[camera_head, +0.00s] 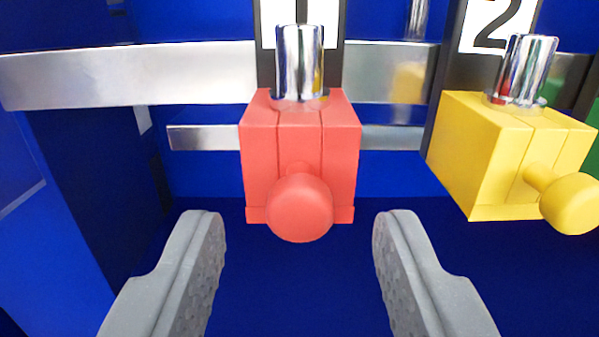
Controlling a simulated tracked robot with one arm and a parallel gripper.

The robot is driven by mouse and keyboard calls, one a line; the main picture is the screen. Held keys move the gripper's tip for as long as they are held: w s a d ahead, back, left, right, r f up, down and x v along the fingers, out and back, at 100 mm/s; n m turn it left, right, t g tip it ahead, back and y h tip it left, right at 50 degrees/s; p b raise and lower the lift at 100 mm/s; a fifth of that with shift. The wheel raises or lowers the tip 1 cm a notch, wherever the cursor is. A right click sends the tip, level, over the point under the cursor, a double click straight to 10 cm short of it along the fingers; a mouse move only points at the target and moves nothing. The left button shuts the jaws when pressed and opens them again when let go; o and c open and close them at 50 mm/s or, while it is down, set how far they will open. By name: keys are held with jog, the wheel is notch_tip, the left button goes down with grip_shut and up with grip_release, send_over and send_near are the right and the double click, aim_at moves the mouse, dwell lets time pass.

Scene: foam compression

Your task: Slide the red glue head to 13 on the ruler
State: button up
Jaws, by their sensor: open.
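The red glue head (262,160) is a block with a round knob (299,208) on its front and a metal cylinder on top. It sits on horizontal metal rails in front of a panel marked with a partly cut-off number that looks like 1. My gripper (298,225) is open. Its two grey fingers are spread to the left and right of the knob, low in the picture, and do not touch it. The knob is centred between the fingers. No ruler is visible in this view.
A yellow glue head (465,150) with its own knob stands to the right, under a label 2 (497,25). A green part (585,130) shows at the right edge. The upper metal rail (130,75) runs left of the red head, towards a dark blue wall (90,190).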

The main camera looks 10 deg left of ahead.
jog(key=shift+x, duration=0.85)
